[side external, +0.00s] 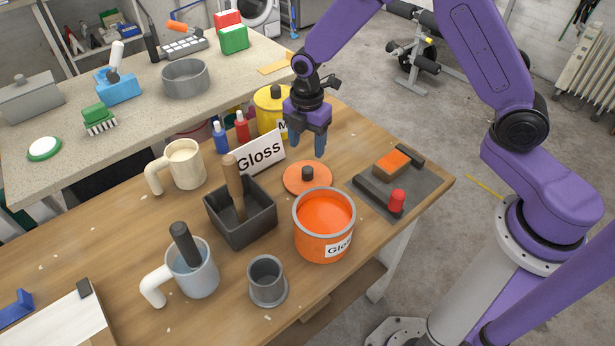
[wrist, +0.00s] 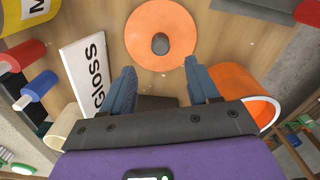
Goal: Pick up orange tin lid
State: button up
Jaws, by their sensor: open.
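The orange tin lid (side external: 300,180) lies flat on the wooden table behind the orange paint tin. It is a round disc with a dark knob in its middle. In the wrist view the lid (wrist: 172,22) lies just beyond my fingertips, with the knob roughly between their lines. My gripper (side external: 307,150) is open and empty, pointing down above the table at the lid's far side. In the wrist view its two blue fingers (wrist: 160,82) stand apart and do not touch the lid. The open orange tin (side external: 322,238), labelled "Gloss", stands in front of the lid.
A white "Gloss" sign (side external: 262,152) stands left of the lid. A yellow tin (side external: 270,105) and red and blue bottles (side external: 242,126) stand behind. A dark tray (side external: 376,198) with an orange-topped block and a red-capped item lies right. A dark square pot (side external: 259,224) is front left.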

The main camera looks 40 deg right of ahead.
aim_at(307, 169)
jog(key=shift+f, duration=4.2)
jog(key=shift+c, duration=0.2)
grip_shut()
